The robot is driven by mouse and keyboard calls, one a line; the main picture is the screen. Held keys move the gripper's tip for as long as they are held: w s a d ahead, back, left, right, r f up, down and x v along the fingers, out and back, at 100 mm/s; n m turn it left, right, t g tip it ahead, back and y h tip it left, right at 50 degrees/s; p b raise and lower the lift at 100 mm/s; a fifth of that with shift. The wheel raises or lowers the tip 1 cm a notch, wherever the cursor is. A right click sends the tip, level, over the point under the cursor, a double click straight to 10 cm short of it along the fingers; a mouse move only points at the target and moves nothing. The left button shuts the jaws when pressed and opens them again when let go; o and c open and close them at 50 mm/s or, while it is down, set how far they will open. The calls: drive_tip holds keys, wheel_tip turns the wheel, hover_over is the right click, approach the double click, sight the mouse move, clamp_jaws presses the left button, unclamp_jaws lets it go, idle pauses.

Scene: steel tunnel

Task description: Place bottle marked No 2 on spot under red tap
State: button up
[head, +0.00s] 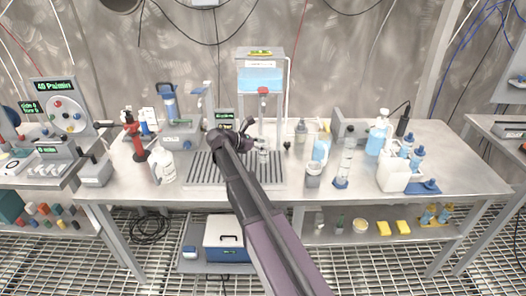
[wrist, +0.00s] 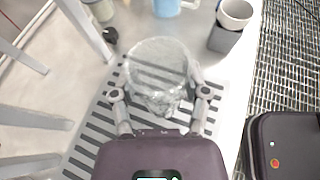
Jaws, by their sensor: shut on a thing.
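My gripper (head: 252,143) is shut on a clear, see-through bottle (head: 263,157) over the slatted drip tray (head: 205,174). In the wrist view the bottle (wrist: 158,68) sits between the two fingers of my gripper (wrist: 157,88), with the dark slats showing through it. I cannot read a number on it. The red tap (head: 263,90) is on the front of a raised tank (head: 260,78) of blue liquid, above and roughly in line with the bottle. I cannot tell whether the bottle's base touches the tray. My arm hides part of the tray, and no marked spot is discernible.
A white jug (head: 163,168) and a red device (head: 134,140) stand left of the tray. A grey cup (head: 313,175), a measuring cylinder (head: 345,165) and a white canister (head: 393,172) stand to the right. The stand's uprights flank the tap. The bench front edge is close.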

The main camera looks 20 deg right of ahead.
drive_tip(key=shift+w, duration=0.1)
drive_tip(key=shift+w, duration=0.2)
drive_tip(key=shift+w+d+f+b, duration=0.1)
drive_tip(key=shift+w+f+b, duration=0.3)
drive_tip(key=shift+f+b, duration=1.4)
drive_tip(key=shift+b, duration=0.05)
drive_tip(key=shift+f, duration=0.2)
drive_tip(key=o, duration=1.2)
drive_tip(key=shift+r, duration=0.15)
